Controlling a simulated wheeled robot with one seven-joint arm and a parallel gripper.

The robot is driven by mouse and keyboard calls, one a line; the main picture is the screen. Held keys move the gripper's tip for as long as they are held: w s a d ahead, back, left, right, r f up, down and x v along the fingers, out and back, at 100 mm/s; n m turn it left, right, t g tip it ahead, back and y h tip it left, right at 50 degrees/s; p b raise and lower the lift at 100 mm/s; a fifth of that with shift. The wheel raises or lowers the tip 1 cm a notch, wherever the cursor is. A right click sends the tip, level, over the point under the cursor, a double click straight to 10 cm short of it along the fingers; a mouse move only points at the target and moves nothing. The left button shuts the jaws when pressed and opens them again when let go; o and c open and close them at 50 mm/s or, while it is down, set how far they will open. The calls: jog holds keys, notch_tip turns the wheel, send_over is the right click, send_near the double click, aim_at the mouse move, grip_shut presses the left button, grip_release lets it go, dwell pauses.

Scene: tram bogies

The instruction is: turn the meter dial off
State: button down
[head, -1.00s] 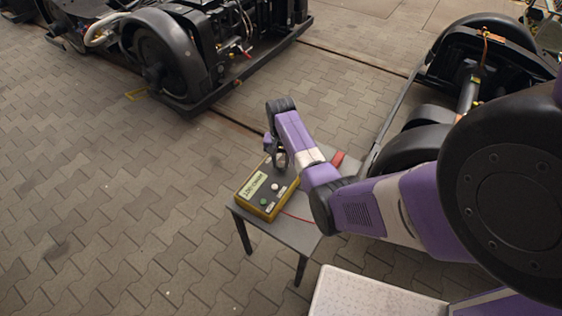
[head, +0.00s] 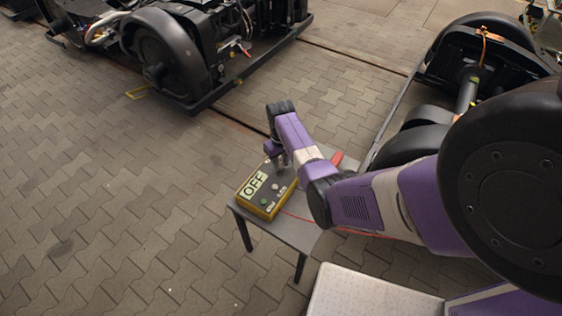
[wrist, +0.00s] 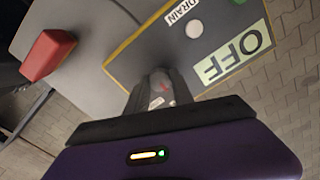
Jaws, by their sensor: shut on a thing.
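The meter (head: 268,190) is a dark box with a yellow edge on a small grey table. Its display (head: 255,185) reads OFF, and the display also shows in the wrist view (wrist: 234,52). A green button and a pale button sit on its face; the pale one shows in the wrist view (wrist: 194,29) beside a DRAIN label. My gripper (wrist: 161,84) points down at the end of the meter away from the green button. It is shut on the dial, which is mostly hidden between the fingers.
The grey table (head: 292,234) has a red block (head: 337,158) near its far right edge, also in the wrist view (wrist: 48,55). A red cable hangs from the meter across the table. Bogies (head: 175,60) stand behind and to the right. The paved floor at left is clear.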

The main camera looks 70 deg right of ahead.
aim_at(281, 164)
jog(key=shift+n, duration=0.3)
dwell(0.4)
jog(key=c, duration=1.1)
grip_release()
jog(key=shift+r, duration=3.9)
jog(key=shift+d, duration=0.1)
